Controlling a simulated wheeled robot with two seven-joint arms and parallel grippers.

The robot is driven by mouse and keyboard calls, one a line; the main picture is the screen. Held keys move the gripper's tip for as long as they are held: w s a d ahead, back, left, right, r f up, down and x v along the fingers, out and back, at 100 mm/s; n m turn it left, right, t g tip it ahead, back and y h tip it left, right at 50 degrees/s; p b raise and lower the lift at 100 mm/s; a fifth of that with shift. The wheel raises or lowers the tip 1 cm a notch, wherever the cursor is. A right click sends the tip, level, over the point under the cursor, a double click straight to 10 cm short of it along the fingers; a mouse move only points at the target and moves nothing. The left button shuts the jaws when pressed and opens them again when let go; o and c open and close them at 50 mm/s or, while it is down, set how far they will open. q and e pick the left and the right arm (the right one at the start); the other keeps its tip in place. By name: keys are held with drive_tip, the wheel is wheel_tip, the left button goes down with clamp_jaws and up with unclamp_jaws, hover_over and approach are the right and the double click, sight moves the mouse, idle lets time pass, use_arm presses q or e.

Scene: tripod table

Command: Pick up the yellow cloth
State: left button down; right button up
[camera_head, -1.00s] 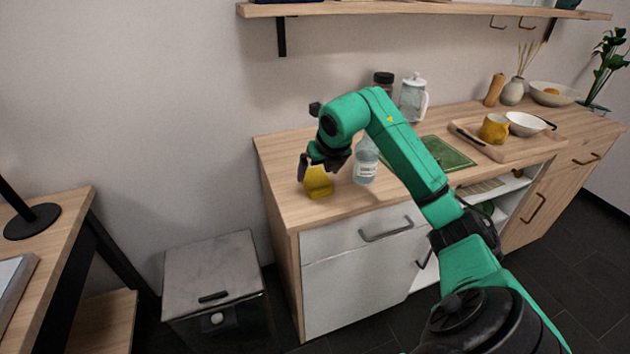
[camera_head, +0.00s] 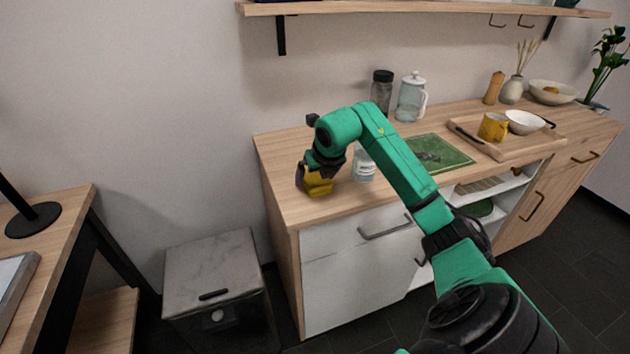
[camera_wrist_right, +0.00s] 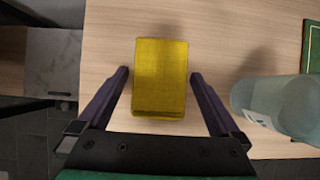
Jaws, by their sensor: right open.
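The yellow cloth (camera_head: 318,186) lies on the left end of the wooden counter, partly hidden by my right gripper (camera_head: 311,183). In the right wrist view the cloth (camera_wrist_right: 161,77) is a folded yellow block with a darker near edge. My right gripper (camera_wrist_right: 160,80) is open, with one finger on each side of the cloth. A gap shows between the cloth and each finger. My left gripper is not in view.
A clear bottle (camera_head: 364,165) stands just right of the cloth; it also shows in the right wrist view (camera_wrist_right: 282,104). Behind are a dark-lidded jar (camera_head: 381,92) and a glass pitcher (camera_head: 411,98). A green mat (camera_head: 440,153) and a wooden tray (camera_head: 548,141) lie further right.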

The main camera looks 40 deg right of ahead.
sight(316, 178)
drive_tip(key=c, duration=1.2)
drive_tip(key=shift+o, duration=0.2)
drive_tip(key=shift+r, duration=0.1)
drive_tip(key=shift+r+p, duration=0.3)
drive_tip(key=shift+p, duration=0.05)
wheel_tip(316, 178, up, 20)
drive_tip(key=p, duration=0.3)
drive_tip(key=shift+f, duration=0.15)
